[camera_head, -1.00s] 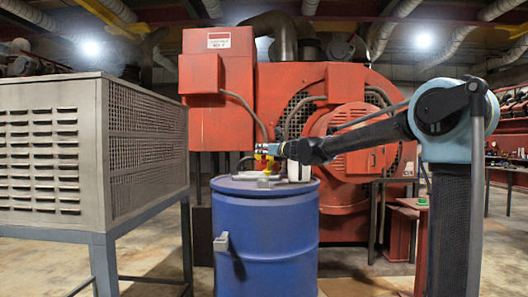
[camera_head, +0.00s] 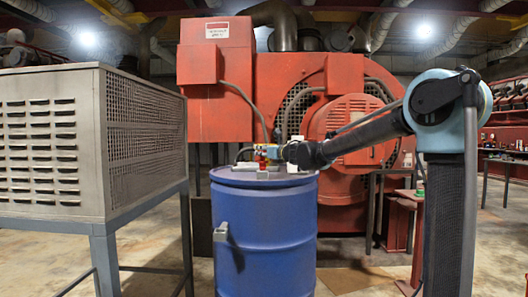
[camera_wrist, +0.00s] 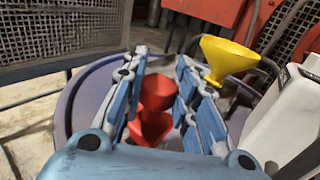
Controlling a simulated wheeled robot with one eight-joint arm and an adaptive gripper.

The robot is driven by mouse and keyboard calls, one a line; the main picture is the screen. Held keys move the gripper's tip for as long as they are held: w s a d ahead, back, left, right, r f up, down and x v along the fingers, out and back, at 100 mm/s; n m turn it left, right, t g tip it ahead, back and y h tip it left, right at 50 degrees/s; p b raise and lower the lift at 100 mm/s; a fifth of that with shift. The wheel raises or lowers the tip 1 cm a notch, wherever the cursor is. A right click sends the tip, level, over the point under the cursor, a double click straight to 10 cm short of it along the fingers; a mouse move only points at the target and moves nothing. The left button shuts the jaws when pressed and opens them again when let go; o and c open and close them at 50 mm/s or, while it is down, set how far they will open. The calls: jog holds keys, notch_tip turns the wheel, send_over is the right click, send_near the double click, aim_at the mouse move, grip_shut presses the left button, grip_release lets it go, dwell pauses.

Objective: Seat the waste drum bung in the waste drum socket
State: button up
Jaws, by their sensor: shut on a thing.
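The blue waste drum (camera_head: 265,230) stands upright in the middle of the head view. Its lid rim also shows in the wrist view (camera_wrist: 70,100). My gripper (camera_head: 264,155) is just above the drum lid. In the wrist view my gripper (camera_wrist: 158,92) is shut on a red part, the bung (camera_wrist: 157,90), which sits between its blue-padded fingers. The bung's lower end and any contact with the lid are hard to tell. I cannot make out the socket; the gripper and bung cover that part of the lid.
A yellow funnel (camera_wrist: 228,58) stands right of my fingers in the wrist view. A white container (camera_wrist: 283,120) is close on the right. A grey louvred cabinet (camera_head: 60,145) stands left of the drum. A large red engine (camera_head: 320,110) is behind it.

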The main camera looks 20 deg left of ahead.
aim_at(265, 158)
jog(key=shift+f, duration=1.65)
jog(key=o, duration=1.2)
jog(key=shift+c, duration=0.2)
jog(key=shift+d, duration=0.1)
jog(key=v, duration=1.2)
jog(key=shift+f, duration=0.1)
